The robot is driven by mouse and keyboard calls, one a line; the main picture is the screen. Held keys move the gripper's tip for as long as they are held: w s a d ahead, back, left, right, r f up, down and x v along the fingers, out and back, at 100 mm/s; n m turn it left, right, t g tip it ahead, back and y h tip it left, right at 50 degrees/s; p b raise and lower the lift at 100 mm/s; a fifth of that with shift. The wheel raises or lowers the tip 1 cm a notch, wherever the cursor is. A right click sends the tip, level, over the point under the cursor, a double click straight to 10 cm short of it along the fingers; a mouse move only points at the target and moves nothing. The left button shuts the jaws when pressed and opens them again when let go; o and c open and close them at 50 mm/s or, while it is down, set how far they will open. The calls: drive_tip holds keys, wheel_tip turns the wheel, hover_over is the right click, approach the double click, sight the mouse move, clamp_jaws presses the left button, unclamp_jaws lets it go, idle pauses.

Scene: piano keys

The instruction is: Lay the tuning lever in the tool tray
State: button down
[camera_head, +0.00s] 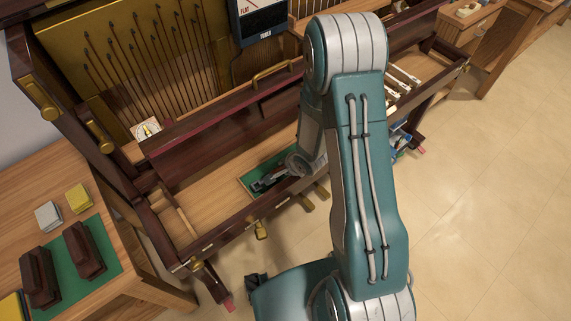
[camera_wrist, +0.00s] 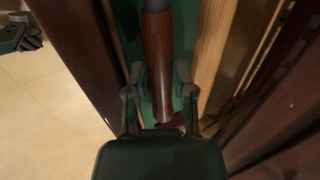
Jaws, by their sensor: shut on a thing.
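The tuning lever (camera_wrist: 158,45) shows in the wrist view as a dark reddish-brown wooden handle. My gripper (camera_wrist: 161,80) has one finger on each side of this handle and is shut on it. The green-lined tool tray (camera_wrist: 190,48) lies under the handle, with green showing on both sides. I cannot tell whether the handle touches the tray floor. In the head view, the tray (camera_head: 248,181) sits on the piano's wooden key bed, and my gripper (camera_head: 262,185) is low over it. The lever is hard to make out there, and its far end is out of the wrist view.
The open piano (camera_head: 220,125) has dark red rails close around the tray. White keys (camera_head: 403,75) remain at the right. A tuning device (camera_head: 262,22) stands at the top. A side table (camera_head: 35,185) at left holds dark blocks on green felt. The tiled floor at right is clear.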

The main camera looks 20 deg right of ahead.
drive_tip(key=shift+c, duration=1.9)
unclamp_jaws()
drive_tip(key=shift+s, duration=0.1)
drive_tip(key=shift+w+r+v, duration=0.1)
drive_tip(key=shift+w+v, duration=0.05)
drive_tip(key=shift+v, duration=1.1)
drive_tip(key=shift+w+r+v, duration=0.1)
drive_tip(key=shift+w+v, duration=0.1)
drive_tip(key=shift+v, duration=1.05)
drive_tip(key=shift+w+r+v, duration=0.1)
drive_tip(key=shift+w+v, duration=0.05)
drive_tip(key=shift+v, duration=1.1)
drive_tip(key=shift+a+r, duration=0.1)
drive_tip(key=shift+a, duration=0.05)
